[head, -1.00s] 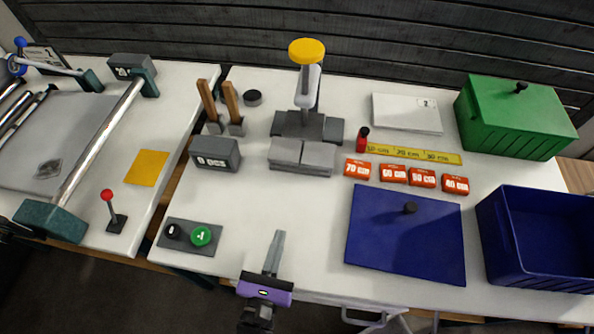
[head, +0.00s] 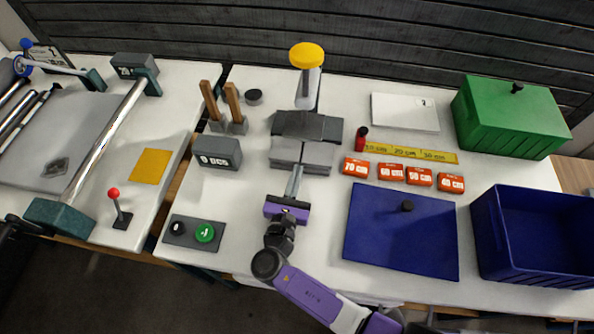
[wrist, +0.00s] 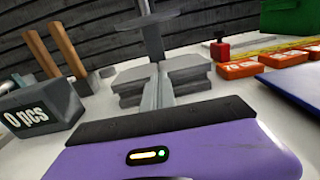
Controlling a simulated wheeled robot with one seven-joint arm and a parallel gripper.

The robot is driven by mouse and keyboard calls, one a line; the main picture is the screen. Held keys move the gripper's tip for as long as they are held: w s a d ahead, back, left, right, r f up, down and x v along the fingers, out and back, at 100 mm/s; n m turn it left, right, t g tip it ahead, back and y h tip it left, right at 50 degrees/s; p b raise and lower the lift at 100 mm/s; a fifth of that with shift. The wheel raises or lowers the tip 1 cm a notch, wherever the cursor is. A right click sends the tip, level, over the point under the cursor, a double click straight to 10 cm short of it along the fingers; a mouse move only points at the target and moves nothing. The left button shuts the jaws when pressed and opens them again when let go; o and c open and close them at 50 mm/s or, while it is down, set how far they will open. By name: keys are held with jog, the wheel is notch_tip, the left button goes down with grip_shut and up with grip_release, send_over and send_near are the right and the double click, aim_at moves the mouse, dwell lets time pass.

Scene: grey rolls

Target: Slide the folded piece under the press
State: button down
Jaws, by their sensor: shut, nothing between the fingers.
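The press (head: 306,92) stands at the back middle of the white table, with a yellow knob on top and a dark grey base (head: 300,124). The folded piece, a light grey layered block (head: 302,153), lies right in front of that base. In the wrist view its grey layers (wrist: 190,82) show on both sides of my fingers. My gripper (head: 296,172) is shut and empty, its fingers pointing forward at the front edge of the folded piece. I cannot tell whether the fingertips touch it. My fingers hide the middle of it in the wrist view (wrist: 157,85).
A counter box (head: 216,153) and wooden posts (head: 222,103) stand left of the press.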

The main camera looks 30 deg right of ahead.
aim_at(302, 155)
jog(key=shift+w+d, duration=0.2)
jog(key=shift+w, duration=0.05)
jog(key=shift+b+x, duration=0.3)
jog(key=shift+x, duration=0.95)
